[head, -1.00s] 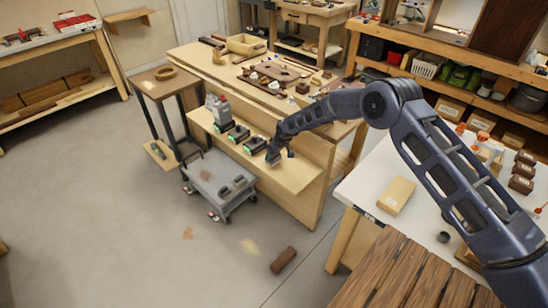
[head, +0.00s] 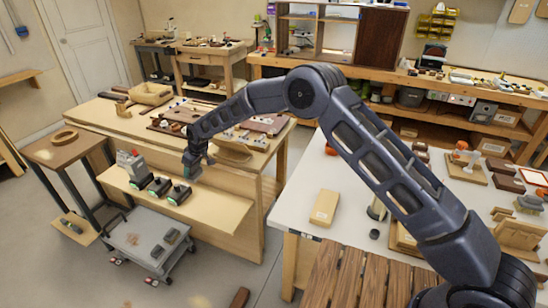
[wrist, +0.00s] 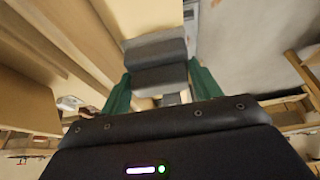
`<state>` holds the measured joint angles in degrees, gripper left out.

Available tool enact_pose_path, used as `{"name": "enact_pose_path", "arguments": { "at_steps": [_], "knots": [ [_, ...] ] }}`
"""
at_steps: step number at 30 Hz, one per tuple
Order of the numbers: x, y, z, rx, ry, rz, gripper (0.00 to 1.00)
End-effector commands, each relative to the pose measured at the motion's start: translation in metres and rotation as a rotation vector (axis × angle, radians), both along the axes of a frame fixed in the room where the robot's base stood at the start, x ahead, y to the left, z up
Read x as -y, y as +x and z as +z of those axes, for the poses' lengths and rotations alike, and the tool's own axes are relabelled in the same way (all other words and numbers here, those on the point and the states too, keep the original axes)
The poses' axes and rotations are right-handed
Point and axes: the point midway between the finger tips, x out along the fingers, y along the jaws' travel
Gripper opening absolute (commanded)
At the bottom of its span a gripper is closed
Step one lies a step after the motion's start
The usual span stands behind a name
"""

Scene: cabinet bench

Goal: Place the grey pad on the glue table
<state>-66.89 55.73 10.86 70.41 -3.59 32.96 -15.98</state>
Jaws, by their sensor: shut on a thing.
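My gripper (head: 194,160) is in the air above the right part of the wooden side ledge. In the wrist view its green fingers (wrist: 160,85) are shut on the grey pad (wrist: 158,76), a dark grey block with a ridged face. In the head view the pad is too small to make out clearly at the fingertips. No table bears a readable label. The white-topped table (head: 290,200) at the right, apart from my gripper, holds a board with an orange-topped item (head: 462,150) and may be the glue table.
A grey cart (head: 135,235) stands below. On the white table are a tan box (head: 325,207) and a small dark cup (head: 374,234); its left front is mostly clear.

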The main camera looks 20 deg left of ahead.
Motion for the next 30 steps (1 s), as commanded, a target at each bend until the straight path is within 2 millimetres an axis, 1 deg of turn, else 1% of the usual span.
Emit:
{"name": "enact_pose_path", "arguments": {
  "at_steps": [5, 8, 11, 12, 14, 15, 18, 24, 30],
  "knots": [
    [0.0, 0.0, 0.004, 0.0, 0.001, 0.0, 0.39],
    [-0.001, 0.001, 0.018, 0.001, 0.005, 0.0, 0.39],
    [-0.001, 0.001, 0.045, 0.002, 0.006, -0.001, 0.39],
    [-0.001, 0.001, 0.06, 0.002, 0.007, -0.001, 0.39],
    [-0.001, 0.001, 0.082, 0.001, 0.007, 0.001, 0.39],
    [-0.001, 0.0, 0.097, 0.001, 0.007, 0.001, 0.39],
    [-0.001, 0.0, 0.126, 0.001, 0.005, 0.0, 0.39],
    [0.0, 0.0, 0.17, 0.001, 0.003, 0.001, 0.39],
    [-0.001, 0.0, 0.205, 0.001, 0.004, 0.001, 0.39]
  ]
}}
